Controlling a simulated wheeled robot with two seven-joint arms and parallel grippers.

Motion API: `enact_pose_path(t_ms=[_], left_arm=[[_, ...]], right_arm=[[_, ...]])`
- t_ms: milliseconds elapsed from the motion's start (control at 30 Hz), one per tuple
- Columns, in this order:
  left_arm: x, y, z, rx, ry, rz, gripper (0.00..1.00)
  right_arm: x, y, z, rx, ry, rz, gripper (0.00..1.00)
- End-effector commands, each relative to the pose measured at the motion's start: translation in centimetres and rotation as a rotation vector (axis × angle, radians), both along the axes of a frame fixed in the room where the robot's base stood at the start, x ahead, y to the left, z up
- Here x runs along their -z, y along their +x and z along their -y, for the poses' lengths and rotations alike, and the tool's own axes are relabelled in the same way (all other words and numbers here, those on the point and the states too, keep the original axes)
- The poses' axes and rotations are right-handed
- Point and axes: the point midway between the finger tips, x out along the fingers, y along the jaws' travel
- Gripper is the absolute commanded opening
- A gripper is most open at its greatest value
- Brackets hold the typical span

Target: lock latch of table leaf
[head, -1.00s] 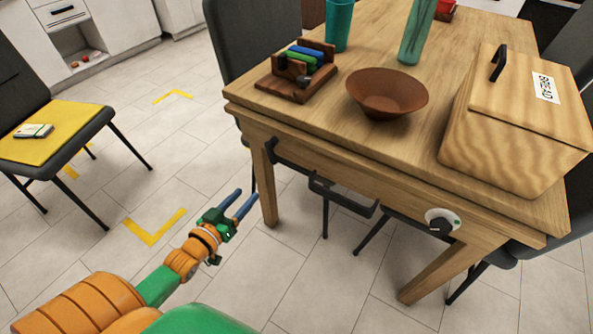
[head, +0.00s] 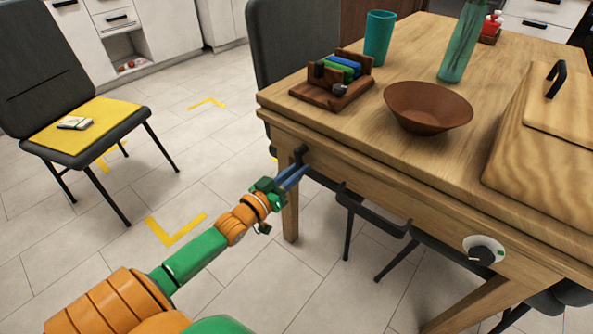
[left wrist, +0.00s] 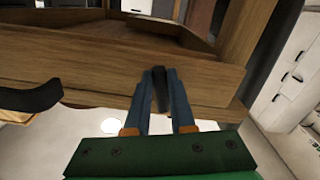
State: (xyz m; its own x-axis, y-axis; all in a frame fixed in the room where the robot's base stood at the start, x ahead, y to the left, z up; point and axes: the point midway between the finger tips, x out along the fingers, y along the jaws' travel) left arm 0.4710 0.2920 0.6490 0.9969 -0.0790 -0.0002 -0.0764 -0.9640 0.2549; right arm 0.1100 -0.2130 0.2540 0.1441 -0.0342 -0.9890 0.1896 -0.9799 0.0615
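The wooden table (head: 372,163) carries a small black latch (head: 299,153) on its front side, near the left corner. My left gripper (head: 303,169) is at this latch, its two blue fingers pointing at the table front. In the left wrist view the dark latch (left wrist: 160,84) stands between the fingertips (left wrist: 160,76) and fills the narrow gap; the fingers look closed on it. The fingers hide part of the latch in the head view. My right gripper is not in view.
A brown bowl (head: 428,107), a wooden rack (head: 333,92) and a bread box (head: 545,145) stand on top. Floor on the left is clear up to a chair (head: 75,140).

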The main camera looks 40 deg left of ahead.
Motion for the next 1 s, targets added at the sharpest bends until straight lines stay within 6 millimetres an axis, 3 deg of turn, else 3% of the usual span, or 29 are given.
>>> enact_pose_path(t_ms=[200,400,600,633,733,1000], left_arm=[[0.0,0.0,0.0,0.000,0.005,0.000,0.00],[0.0,0.1,-1.1,-0.001,0.270,0.021,0.00],[0.1,0.1,-1.1,-0.001,0.276,0.023,0.00],[0.1,0.1,-1.1,-0.001,0.275,0.023,0.25],[0.1,0.1,-1.1,-0.001,0.274,0.022,0.52],[0.1,0.0,-1.1,-0.001,0.273,0.021,0.53]], right_arm=[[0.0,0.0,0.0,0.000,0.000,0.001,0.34],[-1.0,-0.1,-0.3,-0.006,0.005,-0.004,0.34],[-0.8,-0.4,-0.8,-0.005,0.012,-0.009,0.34],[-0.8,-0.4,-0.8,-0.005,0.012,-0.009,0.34],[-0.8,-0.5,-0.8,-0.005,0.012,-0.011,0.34],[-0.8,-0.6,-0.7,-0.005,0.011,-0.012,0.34]])
